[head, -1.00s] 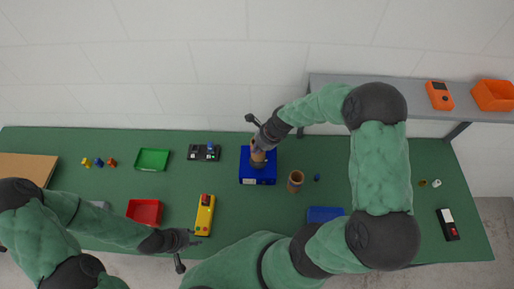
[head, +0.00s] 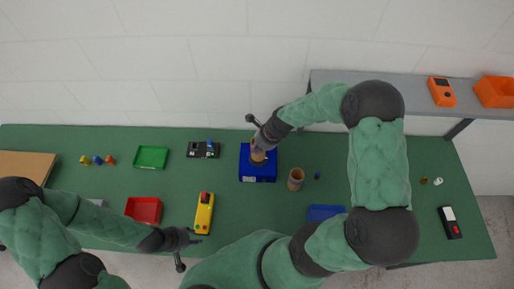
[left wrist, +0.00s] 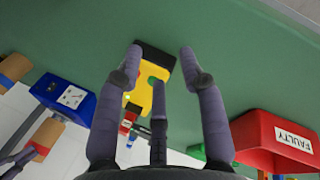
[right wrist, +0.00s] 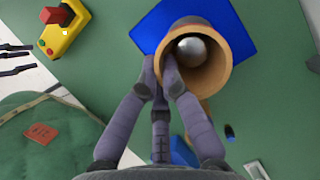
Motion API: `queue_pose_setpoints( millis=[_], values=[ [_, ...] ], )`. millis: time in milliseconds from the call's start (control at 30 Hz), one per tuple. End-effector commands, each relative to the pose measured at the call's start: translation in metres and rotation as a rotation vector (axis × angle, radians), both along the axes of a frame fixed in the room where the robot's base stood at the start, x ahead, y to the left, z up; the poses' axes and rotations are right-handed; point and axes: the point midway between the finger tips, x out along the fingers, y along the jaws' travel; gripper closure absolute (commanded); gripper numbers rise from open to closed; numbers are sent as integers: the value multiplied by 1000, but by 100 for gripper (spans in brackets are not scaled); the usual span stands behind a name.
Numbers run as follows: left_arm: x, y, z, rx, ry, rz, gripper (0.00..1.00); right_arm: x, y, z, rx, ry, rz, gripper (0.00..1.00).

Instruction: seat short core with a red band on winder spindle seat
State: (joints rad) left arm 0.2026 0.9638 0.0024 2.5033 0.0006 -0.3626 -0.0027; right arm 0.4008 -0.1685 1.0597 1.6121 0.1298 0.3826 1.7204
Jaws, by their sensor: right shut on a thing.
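The blue winder block (head: 258,174) stands at the middle of the table. My right gripper (head: 259,150) is shut on a brown tubular core (head: 258,156) over the block. In the right wrist view I look into this core (right wrist: 212,40), and a round silver spindle tip (right wrist: 190,50) shows inside its bore. In the left wrist view the held core (left wrist: 48,131) is upright on or just above the block (left wrist: 68,97), with a reddish band near its upper end. Whether it rests fully on the seat is hidden. My left gripper (head: 190,240) is open and empty near the front edge.
Another brown core (head: 296,180) stands right of the block. A yellow control box (head: 204,214) with a red button lies near my left gripper. A red tray (head: 144,210), green tray (head: 151,157) and blue tray (head: 325,213) are on the table.

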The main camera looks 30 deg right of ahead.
Motion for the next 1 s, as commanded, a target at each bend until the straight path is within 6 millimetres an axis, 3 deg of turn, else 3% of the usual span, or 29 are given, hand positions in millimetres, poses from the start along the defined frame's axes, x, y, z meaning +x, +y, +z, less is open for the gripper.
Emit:
queue_pose_setpoints(
  millis=[833,900,933,1000],
  values=[
    [0,0,-12,0,0,0,60,0,0,-19,0,0,-1,100],
    [0,0,-11,0,0,0,60,0,0,-18,0,0,-1,74],
    [0,0,-11,0,0,0,60,0,0,-18,0,0,-1,66],
    [0,0,-11,0,0,0,60,0,0,-17,0,0,-1,66]
  ],
)
